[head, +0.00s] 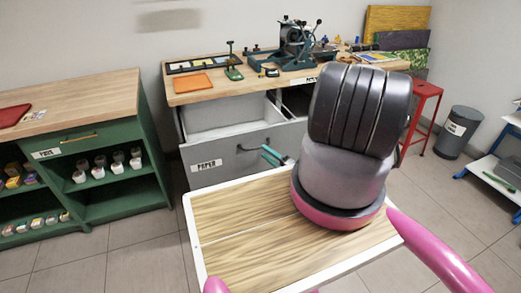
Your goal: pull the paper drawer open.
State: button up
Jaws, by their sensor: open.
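The paper drawer (222,170), with a grey front labelled PAPER, is under the wooden workbench. It stands out from the bench, and its pale inside (225,113) shows above the front. A dark handle (250,149) crosses the front. My gripper (266,151) shows only as teal fingers at the right end of this handle. The fingers are open and point left. I cannot tell whether they touch the handle or have it between them. The rest of my gripper is hidden behind my large grey and black arm, which also covers part of the bench.
The workbench top (225,92) holds an orange tray (194,83) and a dark machine (295,47). A green cabinet (125,165) stands at left. A red stool (424,105) and a grey bin (458,132) are at right. Tiled floor is bare between cabinet and bench.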

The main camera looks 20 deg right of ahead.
jog(key=v, duration=0.6)
jog(key=shift+w, duration=0.1)
jog(key=w+a+r+n+g+y, duration=0.1)
jog(key=a+r+n+g+y, duration=0.15)
jog(key=r+n+g, duration=0.45)
jog(key=w+a+r+n+g+y, duration=0.1)
jog(key=a+r+n+g+y, duration=0.15)
jog(key=r+n, duration=0.9)
jog(key=w+a+r+n+g+y, duration=0.1)
jog(key=a+r+n+g+y, duration=0.15)
jog(key=r+n+g, duration=0.6)
jog(key=s+a+r+n+t+h, duration=0.1)
jog(key=s+r+n+t+h, duration=0.3)
jog(key=r, duration=1.1)
jog(key=s+a+r+n+t+h, duration=0.2)
jog(key=s+r+n+t+h, duration=0.1)
jog(key=s+r+n+h, duration=0.6)
jog(key=s+r+n, duration=0.3)
jog(key=r+n, duration=0.2)
jog(key=r, duration=0.2)
jog(key=shift+t, duration=0.4)
